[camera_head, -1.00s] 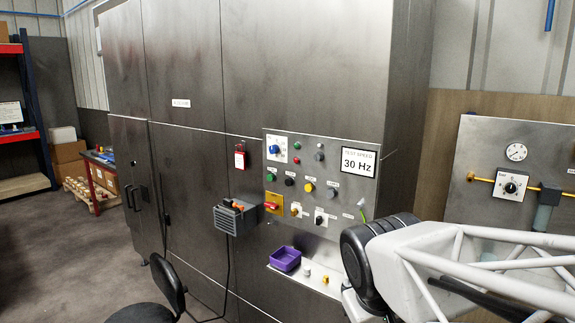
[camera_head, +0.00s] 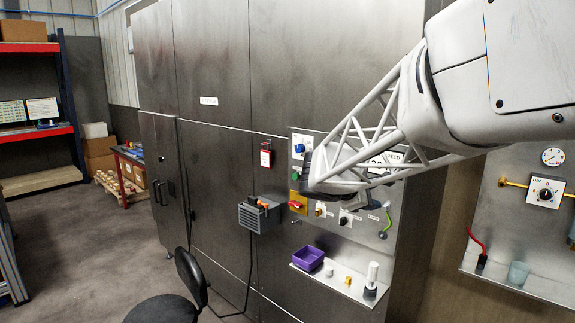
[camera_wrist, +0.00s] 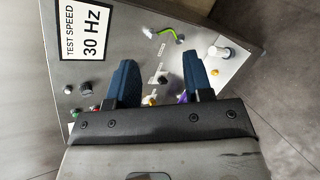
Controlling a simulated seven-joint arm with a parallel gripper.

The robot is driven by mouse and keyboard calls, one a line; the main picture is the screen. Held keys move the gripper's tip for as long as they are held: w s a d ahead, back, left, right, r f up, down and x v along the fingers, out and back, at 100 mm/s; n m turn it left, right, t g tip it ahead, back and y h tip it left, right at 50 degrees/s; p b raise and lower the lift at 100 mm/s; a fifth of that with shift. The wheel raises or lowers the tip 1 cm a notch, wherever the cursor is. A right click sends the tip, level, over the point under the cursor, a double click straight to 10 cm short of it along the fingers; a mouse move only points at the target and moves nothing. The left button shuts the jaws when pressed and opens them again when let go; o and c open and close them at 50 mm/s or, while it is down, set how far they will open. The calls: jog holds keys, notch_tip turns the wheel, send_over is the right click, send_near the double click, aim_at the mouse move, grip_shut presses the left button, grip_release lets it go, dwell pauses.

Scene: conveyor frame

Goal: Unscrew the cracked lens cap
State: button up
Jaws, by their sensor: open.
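The control panel (camera_head: 376,250) on the steel cabinet carries buttons, lamps and knobs. My arm covers much of its upper part in the head view. A green button or lamp (camera_head: 296,176) and a blue knob (camera_head: 300,148) show at its left edge. I cannot tell which part is the cracked lens cap; no crack is visible. In the wrist view my gripper (camera_wrist: 160,75) is open, with two blue fingers apart and nothing visible between them. It is in front of the panel face, which also shows in the wrist view (camera_wrist: 95,80); the fingers hide some of the controls.
A shelf (camera_head: 330,283) below the panel holds a purple bin (camera_head: 308,258), small white and yellow parts, and a white cylinder (camera_head: 372,274) on a dark base. A grey holder (camera_head: 258,216) hangs left of the panel. A black chair (camera_head: 188,285) stands on the floor in front.

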jog(key=w+a+r+n+t+h, duration=0.1)
jog(key=w+a+n+t, duration=0.2)
jog(key=w, duration=0.6)
jog(key=w+a+r+n+t, duration=0.1)
jog(key=w+a+n+t, duration=0.2)
jog(key=w, duration=0.7)
jog(key=a+n, duration=0.1)
jog(key=n, duration=0.1)
jog(key=shift+w+a+r+n+h, duration=0.2)
jog(key=shift+a+n+h, duration=0.1)
jog(key=shift+n+h, duration=0.1)
jog(key=shift+d, duration=0.1)
jog(key=shift+x, duration=4.45)
jog(key=shift+c, duration=0.2)
jog(key=c, duration=0.8)
jog(key=shift+o, duration=0.2)
